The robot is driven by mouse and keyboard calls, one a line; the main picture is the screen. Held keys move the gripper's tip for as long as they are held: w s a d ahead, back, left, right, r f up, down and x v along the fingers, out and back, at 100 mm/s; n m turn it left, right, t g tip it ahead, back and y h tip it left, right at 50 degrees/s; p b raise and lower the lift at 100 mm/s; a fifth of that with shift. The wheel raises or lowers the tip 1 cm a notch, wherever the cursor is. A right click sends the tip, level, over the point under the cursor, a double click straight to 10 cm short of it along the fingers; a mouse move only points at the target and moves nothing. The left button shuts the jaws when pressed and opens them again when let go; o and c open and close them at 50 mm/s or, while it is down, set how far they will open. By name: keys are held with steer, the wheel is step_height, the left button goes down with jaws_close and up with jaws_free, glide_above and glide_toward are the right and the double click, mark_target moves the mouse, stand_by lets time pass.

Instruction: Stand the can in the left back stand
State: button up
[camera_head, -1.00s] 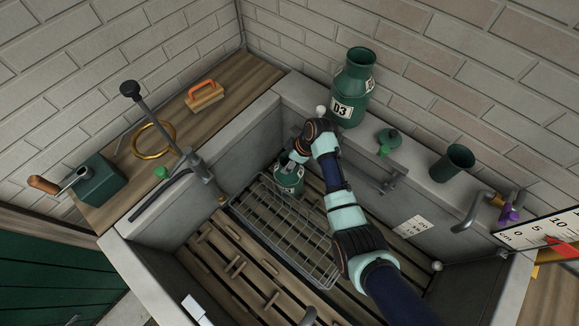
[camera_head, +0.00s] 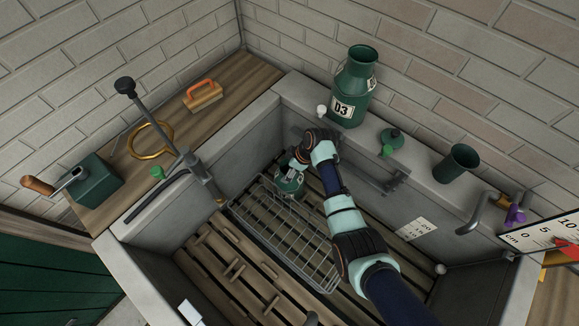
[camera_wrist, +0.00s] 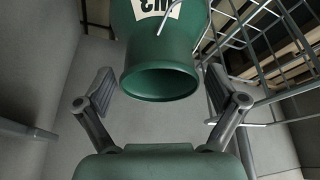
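A small green can (camera_head: 289,183) stands in the grey trough, at the far end of the wire rack (camera_head: 318,271). In the wrist view the can (camera_wrist: 165,45) shows its flared open mouth towards me and part of a white label, too cropped to read surely. My gripper (camera_head: 299,163) is just above and beside the can. In the wrist view my gripper (camera_wrist: 159,90) is open, with one finger on each side of the can's neck and small gaps between. The can's base is hidden. I cannot tell which part is the left back stand.
Wooden slats (camera_head: 215,270) cover the trough floor. A lever (camera_head: 150,120) rises at the left wall.

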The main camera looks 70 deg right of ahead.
steer(key=p+v, duration=0.4)
steer(key=v, duration=0.8)
steer(key=shift+r, duration=0.25)
